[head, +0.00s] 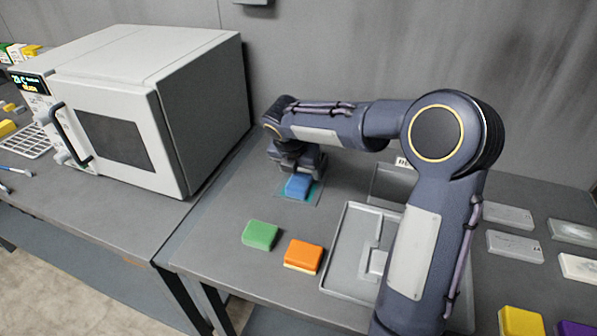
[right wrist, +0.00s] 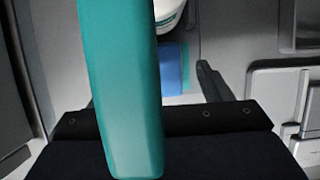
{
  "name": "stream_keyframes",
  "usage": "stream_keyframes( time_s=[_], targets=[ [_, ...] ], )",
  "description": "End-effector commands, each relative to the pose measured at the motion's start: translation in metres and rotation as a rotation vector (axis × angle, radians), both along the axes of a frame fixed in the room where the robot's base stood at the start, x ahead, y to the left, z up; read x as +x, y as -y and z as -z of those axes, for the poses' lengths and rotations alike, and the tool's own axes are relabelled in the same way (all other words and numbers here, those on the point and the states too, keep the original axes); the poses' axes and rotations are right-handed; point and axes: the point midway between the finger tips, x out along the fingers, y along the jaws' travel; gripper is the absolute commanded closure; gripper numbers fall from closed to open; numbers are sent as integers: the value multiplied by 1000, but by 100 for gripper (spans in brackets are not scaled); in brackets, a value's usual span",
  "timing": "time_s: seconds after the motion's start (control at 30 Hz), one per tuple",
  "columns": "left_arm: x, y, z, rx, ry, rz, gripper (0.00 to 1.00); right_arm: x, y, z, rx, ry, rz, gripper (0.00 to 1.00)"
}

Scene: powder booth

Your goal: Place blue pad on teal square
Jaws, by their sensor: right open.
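The blue pad (head: 298,187) lies at the back of the table, just below my right gripper (head: 298,166). The teal square (head: 314,191) shows as a strip along the pad's right side, and the pad appears to lie on it; the rest is hidden. The right wrist view shows the blue pad (right wrist: 172,68) with a teal strip on its right. My right gripper is open, with one finger (right wrist: 212,82) visible to the right of the pad. A large teal upright shape (right wrist: 125,90) blocks the middle of that view; I cannot tell what it is. My left gripper is not in view.
A green pad (head: 260,235) and an orange pad (head: 303,255) lie nearer the front. A grey tray (head: 345,245) stands right of them, partly behind my arm. A large white oven (head: 150,100) stands left. Pale blocks (head: 514,245) lie at right.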

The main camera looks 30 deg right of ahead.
Motion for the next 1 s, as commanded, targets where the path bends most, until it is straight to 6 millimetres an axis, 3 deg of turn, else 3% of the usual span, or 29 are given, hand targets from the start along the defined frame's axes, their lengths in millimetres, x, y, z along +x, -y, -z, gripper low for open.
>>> stream_keyframes(
  time_s=[0.4, 0.6, 0.77, 0.87, 1.0],
  targets=[
    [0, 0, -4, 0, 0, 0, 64, -22, -27, -83, 0, 5, -4, 28],
    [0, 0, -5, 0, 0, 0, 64, -27, -34, -102, 0, 2, -4, 28],
    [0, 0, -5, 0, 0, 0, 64, -30, -34, -105, 4, 2, 5, 28],
    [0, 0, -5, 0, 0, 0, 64, -44, -34, -107, 49, 33, 88, 28],
    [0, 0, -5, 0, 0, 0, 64, -99, -37, -104, 247, 133, 438, 28]
  ],
)
